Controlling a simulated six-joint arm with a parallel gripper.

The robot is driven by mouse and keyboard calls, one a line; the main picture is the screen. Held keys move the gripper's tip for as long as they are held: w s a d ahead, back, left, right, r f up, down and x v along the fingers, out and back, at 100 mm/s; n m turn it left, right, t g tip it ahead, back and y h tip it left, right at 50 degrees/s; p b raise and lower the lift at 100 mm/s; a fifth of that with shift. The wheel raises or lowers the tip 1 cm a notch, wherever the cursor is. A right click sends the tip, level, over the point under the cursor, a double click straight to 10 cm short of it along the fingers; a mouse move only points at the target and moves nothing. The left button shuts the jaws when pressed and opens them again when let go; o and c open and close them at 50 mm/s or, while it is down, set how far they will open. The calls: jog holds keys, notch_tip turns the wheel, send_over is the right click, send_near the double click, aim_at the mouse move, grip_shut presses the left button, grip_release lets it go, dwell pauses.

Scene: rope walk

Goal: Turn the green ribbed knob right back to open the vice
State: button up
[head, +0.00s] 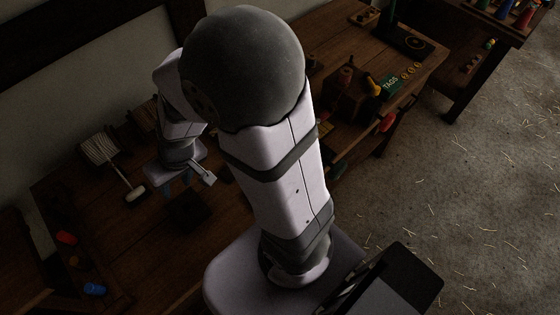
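My gripper (178,187) points down over the left part of the wooden bench, close above a dark block (187,210). Its fingers are small and dim, so I cannot tell whether they are open or shut, and I see nothing held. A small green piece (338,169) shows at the bench's front edge, just right of my arm. It is too dark and small to tell whether it is the ribbed knob. I cannot make out the vice; my arm covers the middle of the bench.
Red (66,237) and blue (95,289) pieces lie at front left. A green TAGS box (391,86) and a red handle (388,121) are at right. The floor (450,200) at right is open.

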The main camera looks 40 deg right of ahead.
aim_at(331, 173)
jog(key=s+d+f+m+g+h+p, duration=0.1)
jog(key=s+d+f+m+g+h, duration=0.3)
jog(key=s+d+m, duration=0.55)
jog(key=s+d+f+m+g+h+p, duration=0.15)
jog(key=s+d+m+g+h, duration=0.35)
jog(key=s+m, duration=0.65)
jog(key=s+d+f+m+g+h, duration=0.25)
jog(key=s+d+m+h, duration=0.35)
jog(key=s+d+m, duration=0.45)
jog(key=w+d+n+t+h, duration=0.1)
jog(key=w+n+t, duration=0.1)
jog(key=w+n, duration=0.1)
jog(key=w+d+n+t+h+b, duration=0.1)
jog(key=w+d+n+t+h, duration=0.1)
jog(key=n, duration=0.3)
jog(key=w+d+n+t+h+b, duration=0.1)
jog(key=w+n+t+h, duration=0.1)
jog(key=w+n+t, duration=0.1)
jog(key=shift+w+d+f+n+t, duration=0.1)
jog(key=shift+w+f+n+t, duration=0.1)
jog(key=shift+n+t, duration=0.25)
jog(key=shift+w+d+f+n+t, duration=0.1)
jog(key=shift+w+n+t, duration=0.1)
jog(key=shift+n, duration=0.3)
jog(key=shift+w+r+n, duration=0.1)
jog(key=shift+w+n, duration=0.2)
